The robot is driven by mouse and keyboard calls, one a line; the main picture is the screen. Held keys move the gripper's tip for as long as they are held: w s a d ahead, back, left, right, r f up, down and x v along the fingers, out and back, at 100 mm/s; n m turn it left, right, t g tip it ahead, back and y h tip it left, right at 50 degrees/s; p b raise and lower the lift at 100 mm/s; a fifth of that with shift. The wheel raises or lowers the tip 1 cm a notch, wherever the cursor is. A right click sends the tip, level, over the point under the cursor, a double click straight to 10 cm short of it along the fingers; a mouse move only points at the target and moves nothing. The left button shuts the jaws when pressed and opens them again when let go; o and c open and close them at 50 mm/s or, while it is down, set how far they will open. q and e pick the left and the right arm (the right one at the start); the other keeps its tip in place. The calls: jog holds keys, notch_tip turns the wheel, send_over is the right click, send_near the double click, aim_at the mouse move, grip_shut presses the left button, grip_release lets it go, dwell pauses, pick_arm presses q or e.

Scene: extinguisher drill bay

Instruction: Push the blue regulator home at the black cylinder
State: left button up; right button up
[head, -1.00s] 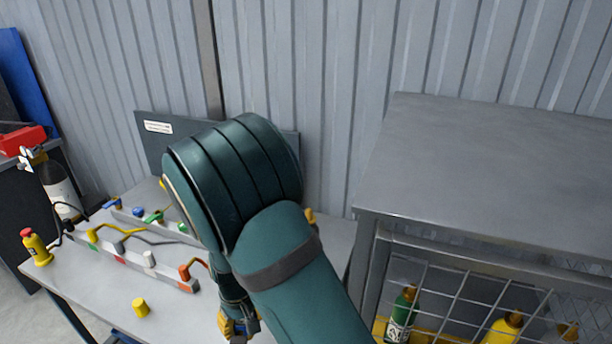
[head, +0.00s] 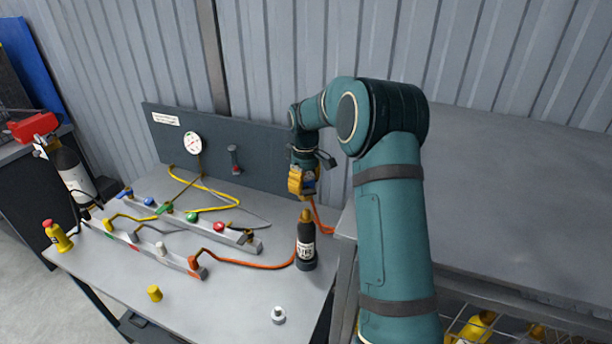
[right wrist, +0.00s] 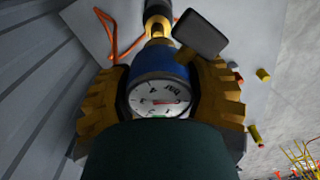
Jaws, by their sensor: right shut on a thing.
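The black cylinder (head: 306,252) stands upright on the table, with a white label and a brass top. My right gripper (head: 302,184) is shut on the blue regulator (head: 310,187) just above and behind that brass top. In the right wrist view the regulator (right wrist: 159,66) shows its blue body and a round dial facing the camera, between the yellow fingers. The cylinder (right wrist: 157,7) shows beyond it at the top edge, roughly in line with the regulator. I cannot tell whether the brass parts touch. My left gripper is out of view.
An orange hose (head: 245,262) runs past the cylinder's foot. A manifold rail (head: 150,245) with coloured fittings lies to the left. A grey-topped cage (head: 500,190) stands close on the right. A dark back panel (head: 265,165) rises behind. The table's front middle is mostly clear.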

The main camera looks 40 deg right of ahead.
aim_at(306, 211)
jog(key=shift+d+r, duration=0.15)
jog(key=shift+d, duration=0.05)
jog(key=shift+f, duration=0.8)
jog(key=shift+f+b, duration=0.75)
jog(key=shift+f, duration=0.4)
jog(key=shift+f, duration=0.55)
jog(key=shift+f+b, duration=0.3)
jog(key=shift+b, duration=0.15)
jog(key=shift+f+b, duration=0.5)
jog(key=shift+f, duration=0.45)
dwell(0.7)
jog(key=shift+s+a+f+b, duration=0.15)
jog(key=shift+f+b, duration=0.1)
jog(key=shift+f, duration=0.15)
jog(key=shift+s+a+f+b, duration=0.1)
jog(key=shift+a+f+b, duration=0.05)
jog(key=shift+f+b, duration=0.15)
dwell(0.4)
jog(key=o, duration=1.3)
jog(key=shift+f, duration=0.1)
